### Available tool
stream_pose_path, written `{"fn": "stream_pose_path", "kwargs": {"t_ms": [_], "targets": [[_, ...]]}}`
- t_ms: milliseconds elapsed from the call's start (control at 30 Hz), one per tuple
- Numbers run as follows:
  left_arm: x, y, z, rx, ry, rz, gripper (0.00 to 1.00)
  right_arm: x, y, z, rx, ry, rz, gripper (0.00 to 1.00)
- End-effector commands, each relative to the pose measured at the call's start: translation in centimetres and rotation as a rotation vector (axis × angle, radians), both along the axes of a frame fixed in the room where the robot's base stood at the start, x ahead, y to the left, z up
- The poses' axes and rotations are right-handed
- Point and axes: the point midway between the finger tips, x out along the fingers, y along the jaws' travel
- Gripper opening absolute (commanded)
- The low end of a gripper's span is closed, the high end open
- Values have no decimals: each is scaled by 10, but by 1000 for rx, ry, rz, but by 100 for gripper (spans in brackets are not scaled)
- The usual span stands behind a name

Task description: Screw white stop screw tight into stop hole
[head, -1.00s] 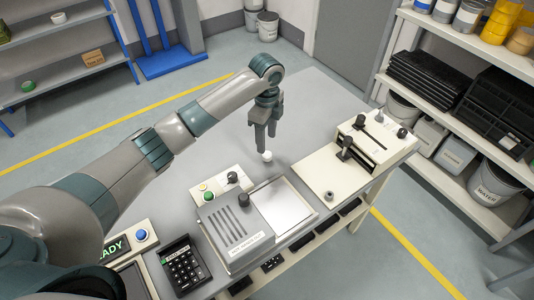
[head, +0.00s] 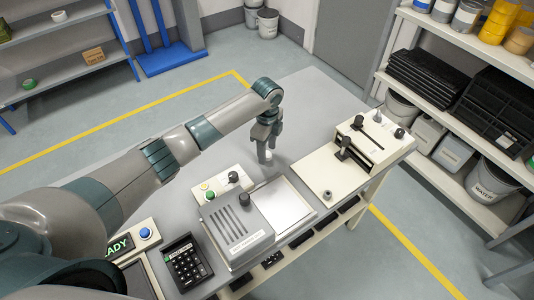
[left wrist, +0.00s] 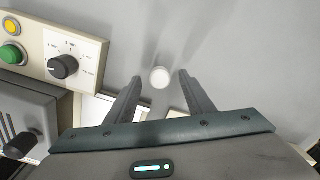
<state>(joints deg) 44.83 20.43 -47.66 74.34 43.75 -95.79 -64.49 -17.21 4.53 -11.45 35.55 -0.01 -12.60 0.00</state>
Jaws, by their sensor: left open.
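The white stop screw (head: 268,156) stands on the grey table behind the flat printing unit, partly hidden by my fingers in the head view. In the left wrist view its round white top (left wrist: 160,77) shows between and slightly beyond my fingertips. My left gripper (head: 267,154) is open and points down over the screw, with one finger on each side (left wrist: 157,76). I cannot see contact. A cream fixture (head: 362,155) with black knobs stands to the right; I cannot make out which opening is the stop hole. My right gripper is not in view.
A grey unit with a slotted cover (head: 238,230) and a cream control box (head: 222,187) with a dial stand close in front of the screw. A keypad (head: 186,264) lies at the front left. The table behind the screw is clear.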

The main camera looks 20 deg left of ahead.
Motion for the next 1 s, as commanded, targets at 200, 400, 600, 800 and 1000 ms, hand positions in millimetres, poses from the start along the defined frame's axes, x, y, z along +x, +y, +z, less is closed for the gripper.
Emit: {"fn": "stream_pose_path", "kwargs": {"t_ms": [200, 400, 600, 800, 1000], "targets": [[0, 0, -21, 0, 2, 1, 48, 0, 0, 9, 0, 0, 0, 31], [0, 1, -24, 1, 0, 0, 48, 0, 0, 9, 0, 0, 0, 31], [0, 1, -24, 1, 0, 0, 48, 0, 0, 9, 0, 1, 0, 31], [0, 1, -24, 1, 0, 0, 29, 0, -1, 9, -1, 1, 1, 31], [0, 1, -24, 1, 0, 0, 4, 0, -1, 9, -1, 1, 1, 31]]}}
